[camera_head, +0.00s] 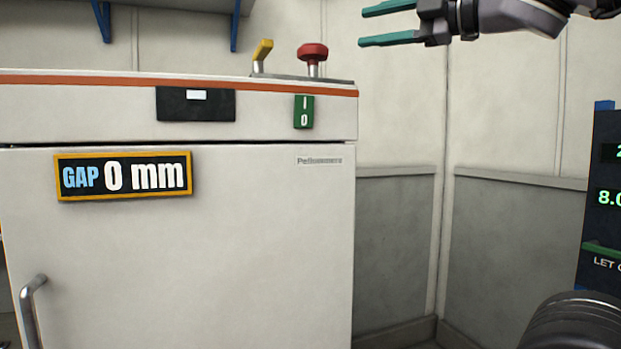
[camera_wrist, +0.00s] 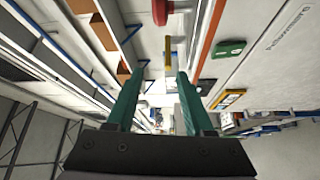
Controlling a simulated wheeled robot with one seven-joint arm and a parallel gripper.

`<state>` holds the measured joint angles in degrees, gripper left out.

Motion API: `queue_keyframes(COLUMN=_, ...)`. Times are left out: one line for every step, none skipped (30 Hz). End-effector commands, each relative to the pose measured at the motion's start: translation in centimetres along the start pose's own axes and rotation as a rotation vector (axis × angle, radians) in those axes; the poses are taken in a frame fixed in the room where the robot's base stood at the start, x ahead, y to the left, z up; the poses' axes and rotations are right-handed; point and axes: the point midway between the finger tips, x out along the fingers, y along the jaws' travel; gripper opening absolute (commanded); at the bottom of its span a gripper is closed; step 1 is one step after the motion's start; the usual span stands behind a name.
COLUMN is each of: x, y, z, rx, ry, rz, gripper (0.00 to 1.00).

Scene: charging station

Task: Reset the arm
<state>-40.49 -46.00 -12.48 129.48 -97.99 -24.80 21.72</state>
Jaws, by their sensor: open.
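My gripper (camera_head: 390,25) is at the top right of the head view, with its two green fingers apart and nothing between them. It points left, above and to the right of a white cabinet (camera_head: 250,240). In the wrist view my gripper (camera_wrist: 157,85) shows both green fingers spread. A red mushroom button (camera_head: 313,52) and a yellow lever (camera_head: 262,50) stand on the cabinet's top. The red button (camera_wrist: 160,12) and the yellow lever (camera_wrist: 168,50) also show beyond the fingers in the wrist view. The fingers touch neither.
The cabinet front carries a "GAP 0 mm" sign (camera_head: 124,176), a green I/O switch (camera_head: 304,112) and a metal handle (camera_head: 32,305). A dark display panel (camera_head: 604,160) stands at the right edge. Blue shelf brackets (camera_head: 234,27) hang at upper left. The space between cabinet and panel looks clear.

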Motion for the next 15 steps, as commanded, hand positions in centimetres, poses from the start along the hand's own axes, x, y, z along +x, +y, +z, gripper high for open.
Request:
queue_keyframes(x=0.0, y=0.1, z=0.6, rx=0.028, ry=-0.026, rz=0.012, gripper=0.53)
queue_keyframes(x=0.0, y=0.2, z=1.0, rx=0.05, ry=-0.045, rz=0.021, gripper=0.53)
queue_keyframes(x=-0.1, y=0.3, z=1.6, rx=0.081, ry=-0.071, rz=0.034, gripper=0.53)
queue_keyframes(x=-0.1, y=0.3, z=2.1, rx=0.106, ry=-0.092, rz=0.045, gripper=0.53)
queue_keyframes(x=-0.2, y=0.4, z=2.6, rx=0.134, ry=-0.116, rz=0.056, gripper=0.53)
queue_keyframes(x=-0.3, y=0.4, z=3.4, rx=0.174, ry=-0.151, rz=0.071, gripper=0.53)
queue_keyframes(x=-0.4, y=0.4, z=4.0, rx=0.205, ry=-0.179, rz=0.083, gripper=0.53)
queue_keyframes(x=-0.6, y=0.4, z=4.8, rx=0.241, ry=-0.211, rz=0.097, gripper=0.53)
queue_keyframes(x=-0.8, y=0.3, z=5.8, rx=0.291, ry=-0.254, rz=0.115, gripper=0.53)
queue_keyframes(x=-1.1, y=0.1, z=6.6, rx=0.329, ry=-0.288, rz=0.128, gripper=0.53)
queue_keyframes(x=-1.4, y=-0.1, z=7.5, rx=0.371, ry=-0.326, rz=0.141, gripper=0.53)
queue_keyframes(x=-1.8, y=-0.6, z=8.7, rx=0.432, ry=-0.379, rz=0.159, gripper=0.53)
queue_keyframes(x=-2.2, y=-0.9, z=9.7, rx=0.481, ry=-0.424, rz=0.174, gripper=0.53)
queue_keyframes(x=-2.7, y=-1.5, z=10.7, rx=0.535, ry=-0.473, rz=0.189, gripper=0.53)
queue_keyframes(x=-3.5, y=-2.4, z=12.2, rx=0.617, ry=-0.545, rz=0.209, gripper=0.53)
